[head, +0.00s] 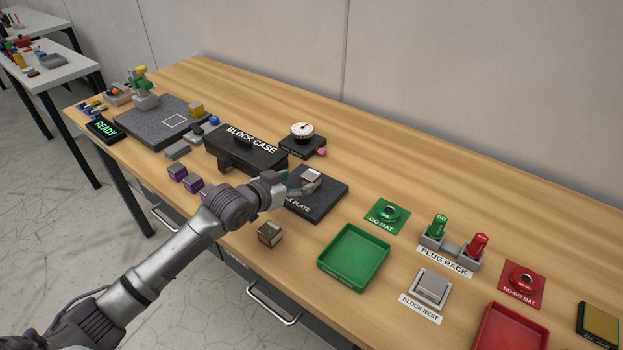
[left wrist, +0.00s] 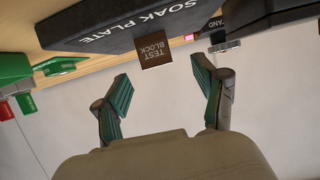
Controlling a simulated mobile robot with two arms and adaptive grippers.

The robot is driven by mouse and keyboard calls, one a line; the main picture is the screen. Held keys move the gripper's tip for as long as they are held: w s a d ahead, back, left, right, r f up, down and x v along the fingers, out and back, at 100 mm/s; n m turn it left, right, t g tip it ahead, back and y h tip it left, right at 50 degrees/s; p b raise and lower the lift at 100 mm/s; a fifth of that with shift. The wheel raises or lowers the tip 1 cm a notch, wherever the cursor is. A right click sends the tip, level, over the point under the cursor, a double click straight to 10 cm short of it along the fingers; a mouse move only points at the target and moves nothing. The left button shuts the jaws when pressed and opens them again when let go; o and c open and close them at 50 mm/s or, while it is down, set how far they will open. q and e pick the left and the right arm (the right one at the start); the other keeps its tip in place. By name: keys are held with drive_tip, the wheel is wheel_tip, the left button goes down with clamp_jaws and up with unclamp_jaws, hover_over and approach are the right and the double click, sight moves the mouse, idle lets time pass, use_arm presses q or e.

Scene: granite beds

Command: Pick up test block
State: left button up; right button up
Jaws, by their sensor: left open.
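The test block (head: 312,174) is a small block with a pale top, resting on the dark soak plate (head: 328,201). In the left wrist view, which is upside down, its brown labelled face (left wrist: 156,52) shows between my fingertips, beside the lettered edge of the soak plate (left wrist: 110,30). My left gripper (head: 303,188) is at the block's near side, partly covering the plate. In the wrist view my left gripper (left wrist: 161,85) is open, its two green-padded fingers apart, with nothing between them and the block a little beyond the tips. My right gripper is not in view.
The black block case (head: 247,147) stands left of the plate, and a dial gauge (head: 302,130) stands behind. A small labelled box (head: 270,234) and a green tray (head: 354,258) are nearer the front. The block nest (head: 432,287) is at the right.

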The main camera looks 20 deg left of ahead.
sight(306, 180)
use_arm(q)
drive_tip(key=shift+w+d+f, duration=0.25)
drive_tip(key=shift+w, duration=0.35)
drive_tip(key=shift+w+d+f, duration=0.2)
drive_tip(key=shift+w, duration=0.2)
drive_tip(key=x, duration=0.4)
drive_tip(key=shift+w+d+f+p, duration=0.15)
drive_tip(key=shift+d+f+p, duration=0.05)
drive_tip(key=shift+f+p, duration=0.2)
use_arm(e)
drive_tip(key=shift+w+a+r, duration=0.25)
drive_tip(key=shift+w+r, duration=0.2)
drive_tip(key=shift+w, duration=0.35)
use_arm(q)
drive_tip(key=shift+c, duration=0.9)
clamp_jaws()
drive_tip(key=shift+r, duration=0.15)
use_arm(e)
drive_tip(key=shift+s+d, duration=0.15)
